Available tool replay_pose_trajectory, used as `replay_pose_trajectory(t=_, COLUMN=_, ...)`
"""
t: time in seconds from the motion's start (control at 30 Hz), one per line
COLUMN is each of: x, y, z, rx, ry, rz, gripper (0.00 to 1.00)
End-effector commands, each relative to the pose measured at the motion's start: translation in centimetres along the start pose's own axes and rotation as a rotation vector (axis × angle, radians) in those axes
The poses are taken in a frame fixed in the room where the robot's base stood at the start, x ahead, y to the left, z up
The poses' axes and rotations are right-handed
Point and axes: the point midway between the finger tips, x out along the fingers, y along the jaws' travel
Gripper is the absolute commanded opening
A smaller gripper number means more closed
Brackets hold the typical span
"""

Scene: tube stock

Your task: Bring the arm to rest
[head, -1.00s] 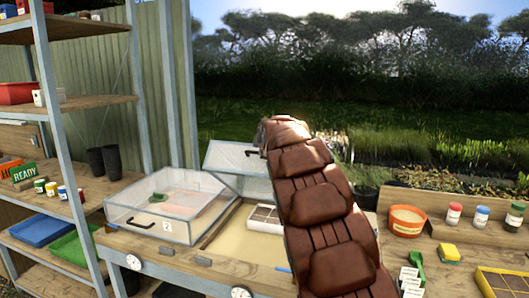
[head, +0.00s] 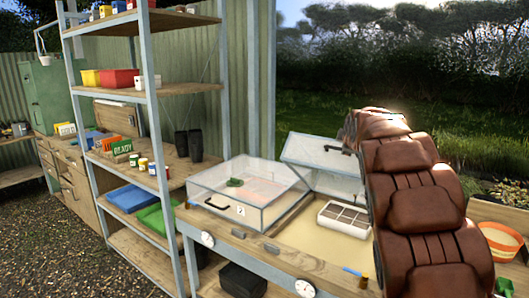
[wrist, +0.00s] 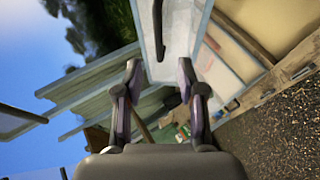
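My arm, covered in brown padded segments, rises on the right of the head view and reaches away over the workbench (head: 262,251). Its far end hides my gripper in that view. In the wrist view my gripper (wrist: 159,78) shows two dark fingers standing apart, with nothing between them. Behind the fingers the wrist view shows a clear-walled box and the shelf unit at a tilt. I cannot tell how far the fingertips are from these.
A clear lidded box (head: 232,203) sits on the bench, with a raised clear lid (head: 326,150) behind a seed tray (head: 343,222). Shelves (head: 112,160) with bins and jars stand left. Gravel ground (head: 55,245) lies open at left.

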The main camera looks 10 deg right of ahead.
Motion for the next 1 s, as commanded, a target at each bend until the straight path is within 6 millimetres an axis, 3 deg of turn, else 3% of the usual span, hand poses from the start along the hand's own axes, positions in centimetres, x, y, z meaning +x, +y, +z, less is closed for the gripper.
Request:
replay_pose_trajectory(t=0.17, x=-1.8, y=-2.9, z=-0.3, rx=0.077, ry=-0.014, rz=-0.076, gripper=0.39)
replay_pose_trajectory(t=0.47, x=-9.5, y=-14.1, z=-0.5, rx=0.357, ry=-0.113, rz=-0.339, gripper=0.39)
replay_pose_trajectory(t=0.77, x=-19.3, y=-26.3, z=0.2, rx=0.603, ry=-0.283, rz=-0.592, gripper=0.39)
replay_pose_trajectory(t=1.0, x=-28.3, y=-36.3, z=1.9, rx=0.746, ry=-0.482, rz=-0.773, gripper=0.39)
